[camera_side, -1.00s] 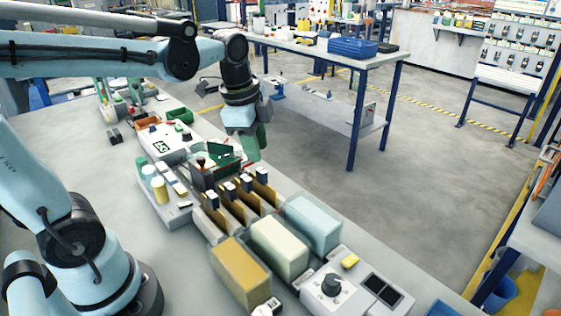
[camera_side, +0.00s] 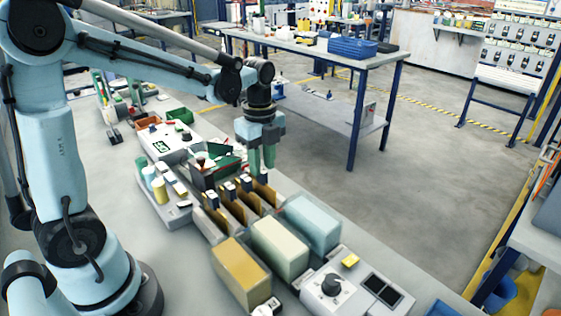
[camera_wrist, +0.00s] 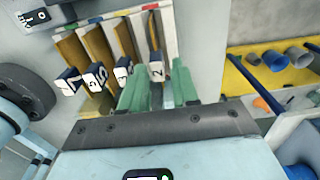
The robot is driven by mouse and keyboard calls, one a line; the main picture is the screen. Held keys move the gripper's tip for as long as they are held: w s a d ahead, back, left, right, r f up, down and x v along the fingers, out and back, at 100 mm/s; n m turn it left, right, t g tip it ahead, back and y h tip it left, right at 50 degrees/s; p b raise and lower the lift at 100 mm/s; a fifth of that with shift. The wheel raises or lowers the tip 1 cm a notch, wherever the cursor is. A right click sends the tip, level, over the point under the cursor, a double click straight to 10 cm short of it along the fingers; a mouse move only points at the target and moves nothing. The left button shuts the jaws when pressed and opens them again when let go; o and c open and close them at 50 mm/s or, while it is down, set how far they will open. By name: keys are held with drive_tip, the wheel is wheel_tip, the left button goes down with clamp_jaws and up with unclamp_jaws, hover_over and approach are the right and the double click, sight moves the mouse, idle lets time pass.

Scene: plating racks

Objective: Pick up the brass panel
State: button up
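Several brass panels stand upright in a slotted rack (camera_side: 214,235), each with a white-and-black numbered tag on its edge. The rightmost panel (camera_side: 265,191) also shows in the wrist view (camera_wrist: 151,32), with a tag (camera_wrist: 157,72) that reads 2. The other panels (camera_wrist: 98,44) stand to its left. My gripper (camera_side: 262,161) points down above the rack's far end. Its green fingers (camera_wrist: 160,91) are apart, and the tag marked 2 appears between and just beyond their tips. Nothing is visibly held. Whether the fingers touch the panel cannot be told.
Tan, cream and pale blue blocks (camera_side: 312,222) stand in front of the rack. A control box with a knob (camera_side: 332,284) is at front right. The floor to the right is open.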

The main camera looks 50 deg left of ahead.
sight(262, 181)
drive_tip(key=shift+s+d+f, duration=0.1)
drive_tip(key=shift+s+f, duration=0.05)
drive_tip(key=shift+f, duration=2.7)
clamp_jaws()
